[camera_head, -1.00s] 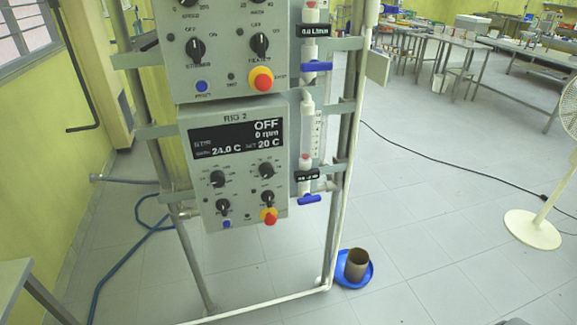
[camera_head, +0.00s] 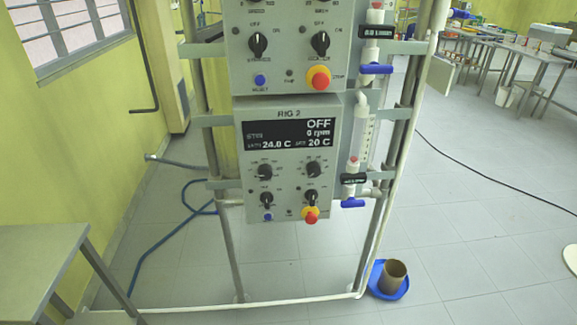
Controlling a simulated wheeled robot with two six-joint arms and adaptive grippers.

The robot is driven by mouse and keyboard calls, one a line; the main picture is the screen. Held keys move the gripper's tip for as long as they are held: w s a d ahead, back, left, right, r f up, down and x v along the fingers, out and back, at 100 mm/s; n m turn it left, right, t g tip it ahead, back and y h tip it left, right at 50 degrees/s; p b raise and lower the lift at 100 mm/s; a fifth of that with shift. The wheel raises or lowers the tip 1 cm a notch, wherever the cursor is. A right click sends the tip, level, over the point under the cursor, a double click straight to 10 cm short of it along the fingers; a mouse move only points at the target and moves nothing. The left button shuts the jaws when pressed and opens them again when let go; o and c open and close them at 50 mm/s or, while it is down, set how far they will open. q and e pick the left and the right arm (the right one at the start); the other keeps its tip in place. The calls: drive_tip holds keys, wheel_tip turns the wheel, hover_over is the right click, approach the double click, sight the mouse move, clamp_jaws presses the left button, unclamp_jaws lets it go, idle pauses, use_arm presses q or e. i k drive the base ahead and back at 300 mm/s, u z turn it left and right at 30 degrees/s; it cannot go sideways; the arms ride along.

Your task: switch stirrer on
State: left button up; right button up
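Two grey control boxes hang one above the other on a metal frame in the head view. The lower box, RIG 2 (camera_head: 290,185), has a display (camera_head: 290,135) reading OFF, 0 rpm, 24.0 C and 20 C. The upper box (camera_head: 285,75) has a stirrer switch knob (camera_head: 258,44) at left and a heater switch knob (camera_head: 320,43) at right, pointers roughly upright. The lower box has two upper knobs and two lower switch knobs, the left one (camera_head: 266,199) and the right one (camera_head: 309,197); their labels are too small to read. Neither gripper is in view.
Red-and-yellow stop buttons (camera_head: 319,78) and blue reset buttons (camera_head: 260,80) sit near the switches. Blue-handled valves (camera_head: 375,69) stand right of the boxes. A grey table (camera_head: 40,258) is at lower left. A blue dish (camera_head: 376,281) with a brown cup lies on the floor.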

sight(266, 197)
drive_tip(key=k, duration=1.15)
drive_tip(key=z, duration=0.95)
drive_tip(key=i, duration=1.5)
drive_tip(key=u, duration=0.45)
